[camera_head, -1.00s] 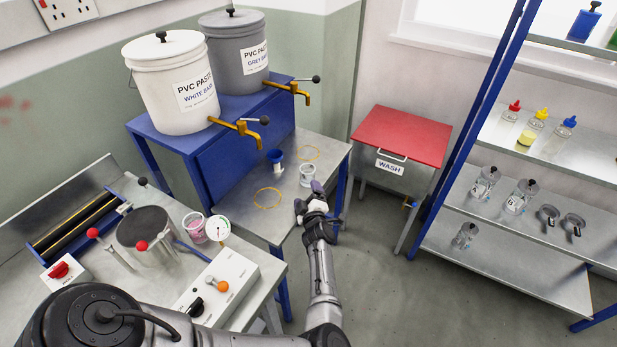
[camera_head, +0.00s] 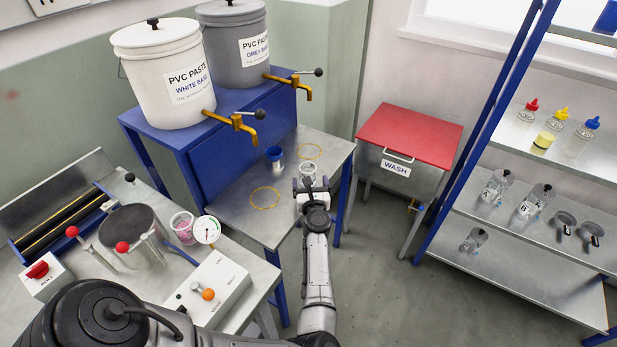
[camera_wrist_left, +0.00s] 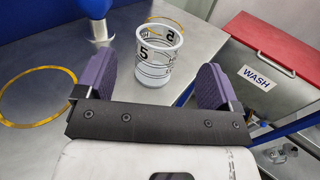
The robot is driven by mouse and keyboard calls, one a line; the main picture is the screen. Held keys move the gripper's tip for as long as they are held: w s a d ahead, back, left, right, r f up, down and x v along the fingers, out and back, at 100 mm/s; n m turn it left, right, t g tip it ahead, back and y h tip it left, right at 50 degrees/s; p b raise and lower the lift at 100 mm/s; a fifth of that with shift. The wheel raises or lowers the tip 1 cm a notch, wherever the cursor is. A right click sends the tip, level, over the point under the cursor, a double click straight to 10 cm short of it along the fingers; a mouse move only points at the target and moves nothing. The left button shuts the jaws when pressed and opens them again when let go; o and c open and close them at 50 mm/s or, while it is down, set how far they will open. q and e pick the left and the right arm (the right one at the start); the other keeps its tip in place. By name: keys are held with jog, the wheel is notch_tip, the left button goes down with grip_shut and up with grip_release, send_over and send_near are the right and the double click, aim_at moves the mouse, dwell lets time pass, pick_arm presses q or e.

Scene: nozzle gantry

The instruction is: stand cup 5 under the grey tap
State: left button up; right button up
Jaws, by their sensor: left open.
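Cup 5 (camera_head: 308,169) is a clear cup with dark markings, upright on the metal table; its 5 shows in the left wrist view (camera_wrist_left: 158,58). My left gripper (camera_head: 310,183) is open. Its purple fingers (camera_wrist_left: 158,84) are on either side of the cup's line, with gaps on both sides; I cannot tell how far the cup is between them. The grey tap (camera_head: 290,85) is the brass tap on the grey bucket (camera_head: 236,55). A yellow ring (camera_head: 310,151) lies on the table below it, behind the cup. My right gripper is not in view.
Another yellow ring (camera_head: 266,198) lies empty at the front left, below the white bucket's tap (camera_head: 240,124). The red-lidded wash bin (camera_head: 410,135) is to the right, beyond a gap.

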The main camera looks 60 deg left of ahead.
aim_at(309, 174)
pick_arm(q)
jog(key=shift+b+x, duration=0.75)
jog(key=shift+x, duration=2.8)
jog(key=c, duration=1.1)
jog(key=shift+o, duration=0.2)
